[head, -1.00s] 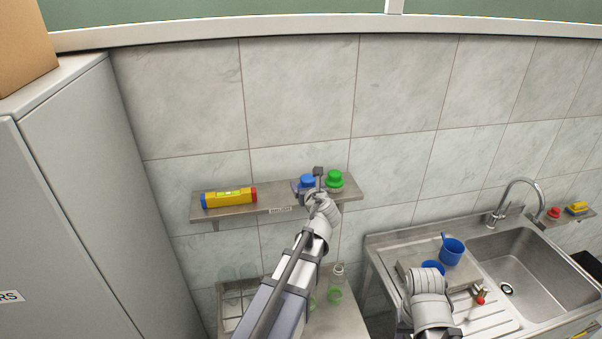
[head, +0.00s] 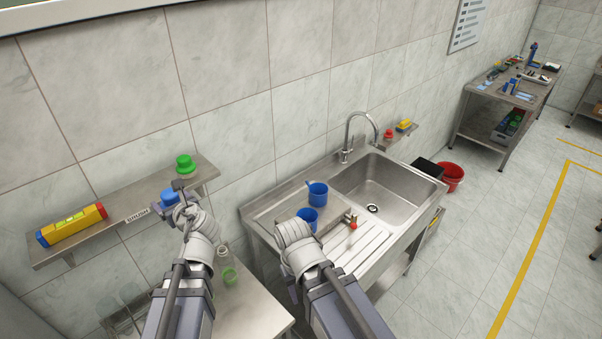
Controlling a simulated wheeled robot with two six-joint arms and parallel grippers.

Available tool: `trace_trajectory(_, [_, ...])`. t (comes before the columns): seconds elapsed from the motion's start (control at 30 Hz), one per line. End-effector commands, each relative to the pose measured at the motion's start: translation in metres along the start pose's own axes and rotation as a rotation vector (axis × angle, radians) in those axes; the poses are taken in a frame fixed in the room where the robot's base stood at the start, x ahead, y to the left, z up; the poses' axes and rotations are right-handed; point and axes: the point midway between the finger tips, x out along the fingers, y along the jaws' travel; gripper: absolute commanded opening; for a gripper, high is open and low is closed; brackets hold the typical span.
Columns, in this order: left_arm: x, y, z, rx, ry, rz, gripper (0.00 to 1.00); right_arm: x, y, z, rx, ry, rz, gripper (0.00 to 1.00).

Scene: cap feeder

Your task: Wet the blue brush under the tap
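A round blue knob-shaped piece (head: 169,197), which looks like the blue brush, is at the wall shelf. My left gripper (head: 181,187) is right against it and partly covers it; I cannot tell whether the fingers are closed on it. A green piece of similar shape (head: 185,164) stands on the shelf just behind. The curved tap (head: 362,118) rises at the back of the steel sink (head: 387,186), well to the right.
A bottle with a green band (head: 229,273) stands on the lower table. The sink basin looks clear.

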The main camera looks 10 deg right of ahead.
Motion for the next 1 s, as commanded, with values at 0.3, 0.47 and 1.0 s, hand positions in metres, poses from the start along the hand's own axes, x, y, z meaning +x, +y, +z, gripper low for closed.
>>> trace_trajectory(0.3, [0.026,0.000,-0.084,0.000,0.000,0.000,0.22,0.087,-0.008,-0.006,-0.014,0.002,0.002,0.50])
trace_trajectory(0.47, [0.041,0.000,-0.131,0.000,0.000,0.000,0.22,0.136,-0.012,-0.009,-0.024,0.003,0.004,0.50])
trace_trajectory(1.0, [0.068,0.000,-0.221,0.000,0.000,0.000,0.22,0.230,-0.020,-0.015,-0.045,0.005,0.007,0.50])
